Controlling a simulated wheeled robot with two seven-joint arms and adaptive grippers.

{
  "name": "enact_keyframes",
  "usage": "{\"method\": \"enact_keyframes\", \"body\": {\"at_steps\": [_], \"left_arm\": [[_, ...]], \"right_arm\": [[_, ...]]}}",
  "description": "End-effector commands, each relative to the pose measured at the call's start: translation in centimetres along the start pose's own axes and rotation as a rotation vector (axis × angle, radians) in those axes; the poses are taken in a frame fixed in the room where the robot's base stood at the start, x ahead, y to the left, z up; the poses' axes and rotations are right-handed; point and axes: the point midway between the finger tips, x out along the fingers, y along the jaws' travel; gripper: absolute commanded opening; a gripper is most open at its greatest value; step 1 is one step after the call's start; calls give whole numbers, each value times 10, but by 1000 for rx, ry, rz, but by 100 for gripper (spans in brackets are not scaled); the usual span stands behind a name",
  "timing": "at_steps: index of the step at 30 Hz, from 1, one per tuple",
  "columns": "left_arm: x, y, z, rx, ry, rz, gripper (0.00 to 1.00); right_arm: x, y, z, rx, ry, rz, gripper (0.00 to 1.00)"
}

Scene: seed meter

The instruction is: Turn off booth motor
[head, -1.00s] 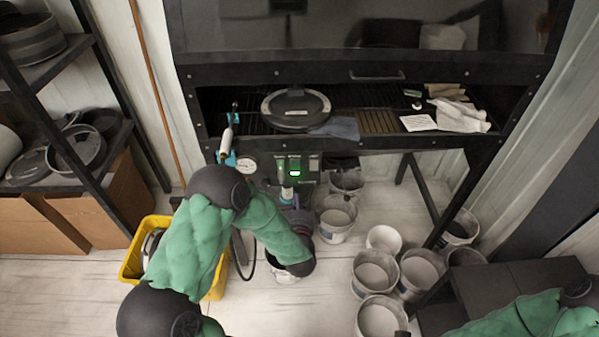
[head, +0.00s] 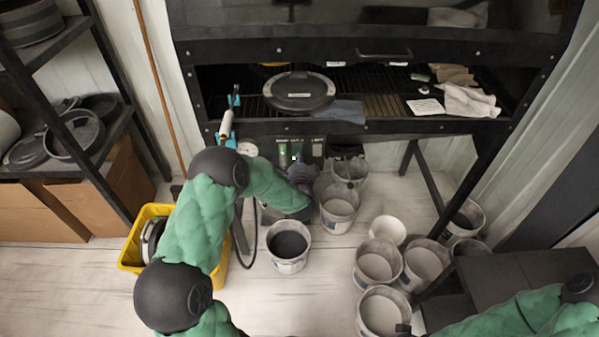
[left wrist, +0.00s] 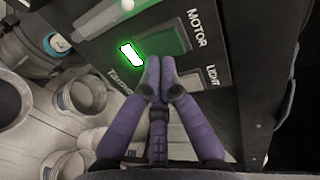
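The booth's control panel (head: 299,150) is under the front edge of the booth. In the left wrist view, a dark green switch (left wrist: 162,40) sits beside the word MOTOR, with a lit green-white lamp (left wrist: 131,53) at its left end. A darker switch (left wrist: 190,82) is beside the word LIGHT. My left gripper (left wrist: 160,72) is shut and empty, its purple fingertips together at the lower edge of the MOTOR switch. I cannot tell whether they touch it. In the head view the left gripper (head: 301,174) is just below the panel. My right gripper is out of view.
Several buckets stand on the floor right of the panel, such as a grey one (head: 339,208); a dark-filled bucket (head: 289,246) stands below my left arm. A yellow crate (head: 131,248) is at left. The booth grate holds a round dark lid (head: 299,91) and a white cloth (head: 468,101).

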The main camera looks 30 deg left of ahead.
Motion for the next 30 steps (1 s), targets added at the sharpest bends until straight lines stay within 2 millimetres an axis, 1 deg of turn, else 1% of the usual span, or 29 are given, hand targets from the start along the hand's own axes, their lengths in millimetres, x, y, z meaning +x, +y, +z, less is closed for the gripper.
{"method": "enact_keyframes", "body": {"at_steps": [1, 5, 15, 19, 22, 25, 30], "left_arm": [[4, 0, 0, 0, 0, 0, 0], [10, -2, 0, 1, 0, 1, 0], [10, -4, 0, 1, 0, 1, 0], [14, -8, 0, 1, 0, 1, 0], [17, -13, 0, 1, 0, 13, 0], [17, -9, 0, 1, 0, 13, 0], [17, -9, 0, 1, 0, 13, 0]], "right_arm": [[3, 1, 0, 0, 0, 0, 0], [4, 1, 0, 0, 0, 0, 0], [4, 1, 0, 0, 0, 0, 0], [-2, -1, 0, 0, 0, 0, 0], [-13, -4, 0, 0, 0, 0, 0], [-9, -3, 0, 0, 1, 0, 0], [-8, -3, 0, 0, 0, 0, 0]]}}
